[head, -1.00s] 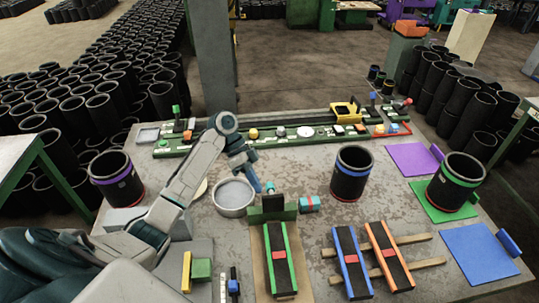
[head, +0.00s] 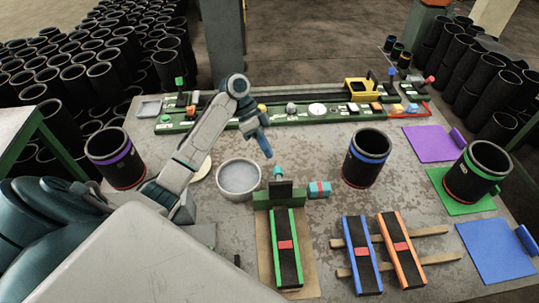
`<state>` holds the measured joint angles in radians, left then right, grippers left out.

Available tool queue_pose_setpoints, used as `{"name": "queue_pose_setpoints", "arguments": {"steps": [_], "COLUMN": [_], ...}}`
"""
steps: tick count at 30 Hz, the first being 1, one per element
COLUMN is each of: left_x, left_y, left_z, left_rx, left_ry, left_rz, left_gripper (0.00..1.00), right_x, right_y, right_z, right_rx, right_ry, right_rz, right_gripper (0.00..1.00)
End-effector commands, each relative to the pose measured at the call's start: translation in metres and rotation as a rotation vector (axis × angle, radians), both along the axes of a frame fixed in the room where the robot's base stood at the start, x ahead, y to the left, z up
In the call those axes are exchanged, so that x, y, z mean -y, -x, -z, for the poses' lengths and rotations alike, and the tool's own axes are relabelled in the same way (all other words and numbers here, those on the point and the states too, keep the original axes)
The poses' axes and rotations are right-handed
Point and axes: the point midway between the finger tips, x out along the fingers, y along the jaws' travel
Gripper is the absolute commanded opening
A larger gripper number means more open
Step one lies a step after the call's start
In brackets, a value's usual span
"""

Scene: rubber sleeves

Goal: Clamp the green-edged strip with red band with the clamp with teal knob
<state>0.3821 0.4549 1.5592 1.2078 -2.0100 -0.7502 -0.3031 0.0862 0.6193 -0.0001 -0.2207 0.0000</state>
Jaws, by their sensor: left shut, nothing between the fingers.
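The green-edged strip (head: 288,266) lies on a brown board at the front middle of the table, with a red band (head: 286,244) across it. The clamp with teal knob (head: 281,188) is a dark upright block on a green base at the strip's far end. Its teal knob is on top. I cannot tell whether it presses on the strip. My left gripper (head: 267,153) points down just beyond and left of the knob, apart from it, shut and empty. My right gripper is not in view.
A grey round dish (head: 239,178) is left of the clamp, and a teal block with a red band (head: 319,189) is right of it. Blue-edged (head: 361,258) and orange-edged (head: 403,255) strips lie on wooden slats. A blue-banded sleeve (head: 366,160) stands behind. My own body covers the front left.

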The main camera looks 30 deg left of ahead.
Motion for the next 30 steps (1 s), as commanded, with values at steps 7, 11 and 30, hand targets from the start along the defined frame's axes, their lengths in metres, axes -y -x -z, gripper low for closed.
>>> {"name": "queue_pose_setpoints", "arguments": {"steps": [7,11,30], "left_x": [0.029,0.041,0.048], "left_y": [0.007,0.01,0.013], "left_z": [0.042,0.053,0.063], "left_rx": [0.0,0.0,0.009], "left_ry": [0.001,0.001,-0.007], "left_rz": [0.001,0.0,0.0], "left_gripper": [0.0,0.0,0.0], "right_x": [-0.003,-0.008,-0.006], "right_y": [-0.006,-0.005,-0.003], "right_z": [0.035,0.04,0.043], "right_rx": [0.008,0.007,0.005], "right_ry": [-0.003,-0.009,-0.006], "right_rz": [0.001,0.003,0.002], "right_gripper": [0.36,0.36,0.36]}}
